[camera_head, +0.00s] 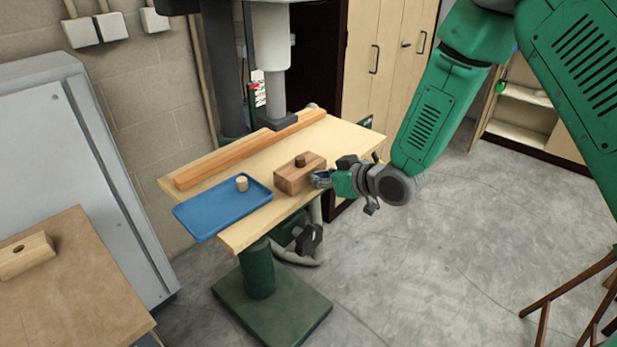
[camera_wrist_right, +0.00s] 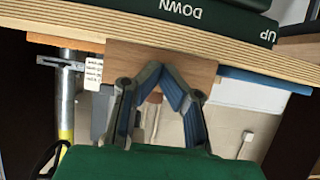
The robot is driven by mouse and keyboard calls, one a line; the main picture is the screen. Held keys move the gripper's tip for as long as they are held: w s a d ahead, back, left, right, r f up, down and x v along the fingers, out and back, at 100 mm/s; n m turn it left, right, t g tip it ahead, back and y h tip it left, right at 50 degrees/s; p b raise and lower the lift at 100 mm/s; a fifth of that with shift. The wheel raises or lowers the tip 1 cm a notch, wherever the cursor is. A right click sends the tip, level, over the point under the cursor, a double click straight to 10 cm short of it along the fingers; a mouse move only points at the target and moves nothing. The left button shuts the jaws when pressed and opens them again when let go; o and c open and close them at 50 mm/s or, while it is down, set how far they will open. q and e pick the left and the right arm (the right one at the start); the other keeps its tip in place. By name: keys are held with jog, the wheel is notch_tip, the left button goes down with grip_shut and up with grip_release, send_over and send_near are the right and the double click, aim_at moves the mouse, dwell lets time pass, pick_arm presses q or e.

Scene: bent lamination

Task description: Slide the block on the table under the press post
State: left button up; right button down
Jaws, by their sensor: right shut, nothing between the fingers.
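The brown wooden block (camera_head: 298,178) with a dark round knob on top sits on the light wooden table (camera_head: 350,141), near its front edge. The grey press post (camera_head: 276,85) comes down behind it, with a dark foot (camera_head: 281,122) above the table. The block is in front of the post, not under it. My right gripper (camera_head: 318,180) is shut and empty, at the block's right side. In the right wrist view, its fingertips (camera_wrist_right: 168,72) meet in front of the block's face (camera_wrist_right: 190,65); I cannot tell if they touch it. My left gripper is not in view.
A long wooden strip (camera_head: 245,150) lies along the table's back, passing by the post. A blue tray (camera_head: 222,210) holding a small wooden cylinder (camera_head: 242,183) lies left of the block. Another wooden block (camera_head: 25,254) rests on a separate brown table (camera_head: 70,280) at lower left.

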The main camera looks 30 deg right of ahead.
aim_at(311, 169)
jog(key=shift+w+a+b, duration=0.35)
jog(key=shift+w+a, duration=0.45)
jog(key=shift+w, duration=1.05)
jog(key=shift+w+a+b, duration=0.3)
jog(key=shift+w+a, duration=0.45)
jog(key=shift+w, duration=1.1)
jog(key=shift+w+a+b, duration=0.35)
jog(key=shift+w+a, duration=0.45)
jog(key=shift+w, duration=1.05)
jog(key=shift+r, duration=0.1)
jog(key=shift+s, duration=0.1)
jog(key=shift+s+d+p, duration=0.35)
jog(key=shift+s+p, duration=0.05)
jog(key=shift+s, duration=0.15)
jog(key=s, duration=0.2)
jog(key=s+d+p, duration=0.1)
jog(key=shift+s+d+r, duration=0.1)
jog(key=shift+s+r, duration=0.1)
jog(key=shift+r, duration=0.1)
jog(key=shift+s+d+r+p, duration=0.1)
jog(key=shift+s+d+p, duration=0.15)
jog(key=shift+s, duration=0.35)
jog(key=shift+s+d+p, duration=0.2)
jog(key=shift+s+d, duration=0.05)
jog(key=shift+s, duration=0.35)
jog(key=shift+s+d+r+p, duration=0.1)
jog(key=shift+s+d+p, duration=0.15)
jog(key=shift+s, duration=0.35)
jog(key=shift+f, duration=0.1)
